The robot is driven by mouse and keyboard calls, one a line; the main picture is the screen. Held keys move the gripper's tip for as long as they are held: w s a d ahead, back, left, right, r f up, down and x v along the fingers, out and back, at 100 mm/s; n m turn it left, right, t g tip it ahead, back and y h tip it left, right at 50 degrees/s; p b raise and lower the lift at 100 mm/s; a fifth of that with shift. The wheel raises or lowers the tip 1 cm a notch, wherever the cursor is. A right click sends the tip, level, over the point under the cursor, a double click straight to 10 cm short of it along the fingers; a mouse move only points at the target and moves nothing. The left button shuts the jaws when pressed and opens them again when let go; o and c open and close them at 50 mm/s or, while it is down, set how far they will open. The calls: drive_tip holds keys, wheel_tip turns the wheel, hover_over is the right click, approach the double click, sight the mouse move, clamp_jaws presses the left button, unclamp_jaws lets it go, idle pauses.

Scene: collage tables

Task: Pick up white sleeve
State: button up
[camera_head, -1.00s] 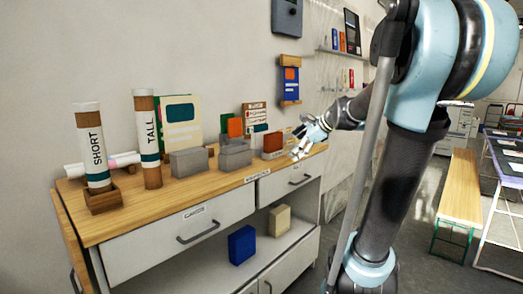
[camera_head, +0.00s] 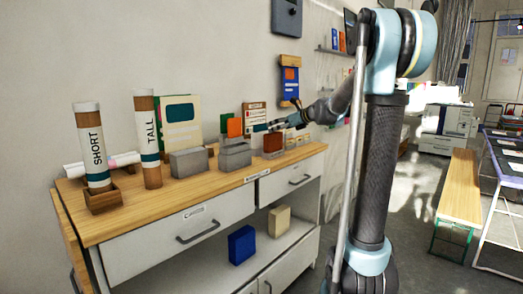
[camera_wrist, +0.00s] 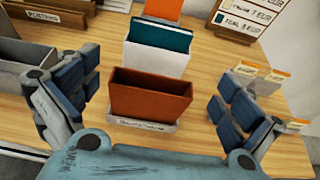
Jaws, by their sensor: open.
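In the wrist view the white sleeve (camera_wrist: 157,62) stands upright with a teal card or folder (camera_wrist: 160,35) rising out of its top. A rust-brown sleeve (camera_wrist: 150,94) stands directly in front of it on a small labelled base. My gripper (camera_wrist: 157,88) is open and empty, with one finger to each side of the rust-brown sleeve and the white sleeve behind it. In the head view my gripper (camera_head: 283,122) is above the right part of the cabinet top, close to the rust-brown sleeve (camera_head: 273,142). The white sleeve is mostly hidden there.
A grey holder (camera_wrist: 25,55) stands at the left in the wrist view, with small label cards (camera_wrist: 248,68) at the right. A wooden bench (camera_head: 460,190) stands right.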

sight(262, 131)
drive_tip(key=shift+x, duration=4.6)
drive_tip(key=shift+s+a+r, duration=0.1)
drive_tip(key=shift+a+r, duration=0.05)
drive_tip(key=shift+r, duration=0.05)
drive_tip(key=c, duration=1.2)
